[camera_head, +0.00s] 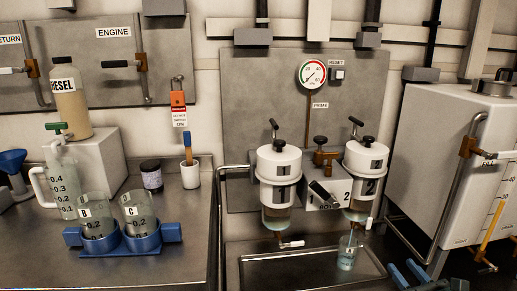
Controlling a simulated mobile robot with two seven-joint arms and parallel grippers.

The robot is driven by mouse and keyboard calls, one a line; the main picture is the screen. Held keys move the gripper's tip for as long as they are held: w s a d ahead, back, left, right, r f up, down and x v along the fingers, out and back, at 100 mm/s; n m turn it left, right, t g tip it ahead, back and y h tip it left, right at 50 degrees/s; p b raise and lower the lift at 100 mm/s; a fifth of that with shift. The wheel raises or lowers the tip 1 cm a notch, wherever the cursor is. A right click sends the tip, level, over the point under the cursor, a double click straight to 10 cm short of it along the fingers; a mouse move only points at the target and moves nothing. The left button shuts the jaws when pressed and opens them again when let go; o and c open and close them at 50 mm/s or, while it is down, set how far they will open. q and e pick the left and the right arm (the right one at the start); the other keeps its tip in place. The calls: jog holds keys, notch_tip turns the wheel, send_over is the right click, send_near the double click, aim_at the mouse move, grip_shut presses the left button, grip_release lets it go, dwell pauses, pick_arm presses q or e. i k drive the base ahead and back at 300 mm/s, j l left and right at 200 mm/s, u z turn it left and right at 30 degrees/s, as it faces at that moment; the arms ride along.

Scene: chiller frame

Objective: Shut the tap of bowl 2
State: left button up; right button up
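Bowl 2 (359,210) is the clear bowl under the white filter head marked 2 (365,160), right of the gauge panel's middle. Its tap has a small white handle (369,222) that stands roughly upright at the bowl's lower right. A small clear jar (347,252) is directly below it; I cannot tell whether liquid is running. My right gripper (408,273) shows at the bottom edge with two blue fingers apart, open and empty, below and right of the tap and not touching it. My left gripper is not in view.
Bowl 1 (277,215) is to the left, its white tap handle (292,244) lying level. A metal drip tray (290,257) is below. A white tank (440,165) with a bent pipe stands at right. The left bench holds beakers in a blue holder (124,243).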

aim_at(366, 234)
jog(key=k+l, duration=0.1)
jog(key=k, duration=0.75)
